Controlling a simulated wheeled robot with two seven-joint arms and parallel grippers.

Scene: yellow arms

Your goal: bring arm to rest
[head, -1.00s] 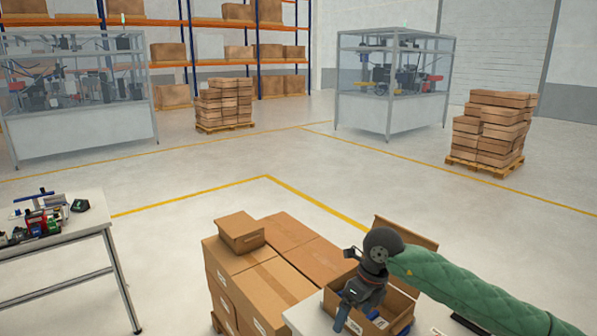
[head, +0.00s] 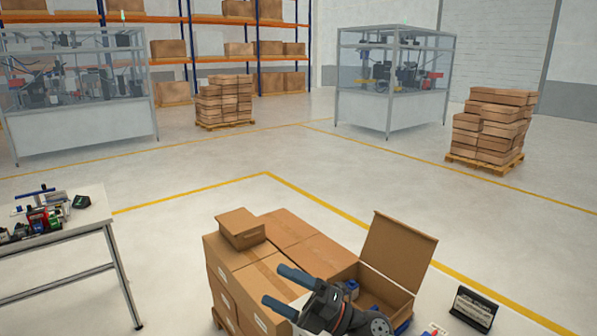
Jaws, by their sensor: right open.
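My right gripper (head: 274,286) is at the bottom centre of the head view, with its two blue-grey fingers spread apart and pointing left. Nothing shows between the fingers. It is in front of an open cardboard box (head: 398,252) with its lid flap raised, and covers part of the box's near side. Some small blue and dark items (head: 349,289) show inside the box. The right arm behind the gripper is mostly out of view below. My left gripper is not in view.
Closed cartons (head: 305,246) are stacked left of the open box, with a small one (head: 240,229) on top. A black sign (head: 474,308) stands at the right. A table (head: 90,215) with tools is at the left.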

